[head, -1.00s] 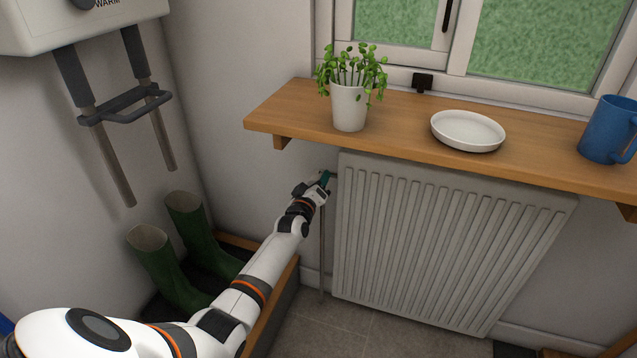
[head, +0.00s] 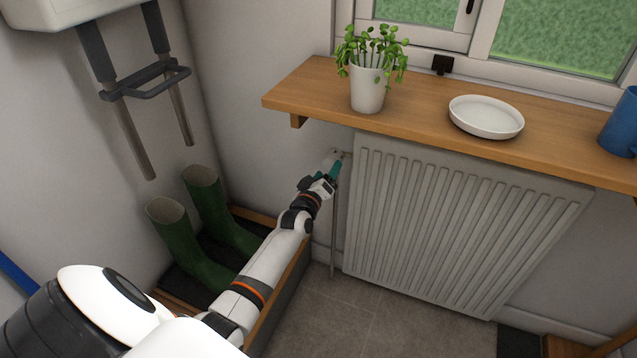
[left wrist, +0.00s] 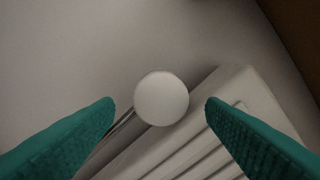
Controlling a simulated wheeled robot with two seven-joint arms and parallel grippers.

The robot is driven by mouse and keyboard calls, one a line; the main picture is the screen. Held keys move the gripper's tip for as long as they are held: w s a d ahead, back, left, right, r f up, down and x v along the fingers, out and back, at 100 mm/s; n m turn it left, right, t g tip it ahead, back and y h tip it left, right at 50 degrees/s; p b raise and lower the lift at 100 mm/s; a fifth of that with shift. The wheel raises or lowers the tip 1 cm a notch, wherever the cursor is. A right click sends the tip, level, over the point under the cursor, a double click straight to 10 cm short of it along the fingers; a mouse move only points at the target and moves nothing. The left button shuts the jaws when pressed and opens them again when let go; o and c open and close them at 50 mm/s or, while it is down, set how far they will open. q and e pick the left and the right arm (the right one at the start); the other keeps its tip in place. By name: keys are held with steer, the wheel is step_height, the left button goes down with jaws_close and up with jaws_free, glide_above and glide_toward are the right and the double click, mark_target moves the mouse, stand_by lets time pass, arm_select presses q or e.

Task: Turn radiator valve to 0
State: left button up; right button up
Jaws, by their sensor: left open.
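The radiator valve shows in the left wrist view as a round white knob (left wrist: 161,98). No number or mark on it can be read. In the head view the valve (head: 333,156) is small and pale beside the radiator's upper left corner, partly behind my gripper. My left gripper (head: 335,170) is open, with its teal fingers by the valve. In the left wrist view its fingertips (left wrist: 161,108) stand either side of the knob, with gaps showing on both sides. The white ribbed radiator (head: 440,230) is to the right of the gripper. My right gripper is not in view.
A wooden shelf (head: 432,115) overhangs the radiator, holding a potted plant (head: 367,90), a white dish (head: 486,117) and a blue mug (head: 622,125). Green boots (head: 185,240) stand in a wooden tray at left. A thin pipe (head: 333,235) runs down below the valve.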

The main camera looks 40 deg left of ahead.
arm_select(q)
steer(key=v, duration=0.6)
steer(key=shift+p, duration=0.4)
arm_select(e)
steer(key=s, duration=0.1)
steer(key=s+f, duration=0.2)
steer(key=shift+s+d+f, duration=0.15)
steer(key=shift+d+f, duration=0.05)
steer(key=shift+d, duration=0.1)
arm_select(q)
steer(key=shift+d+f, duration=0.1)
steer(key=shift+f, duration=0.05)
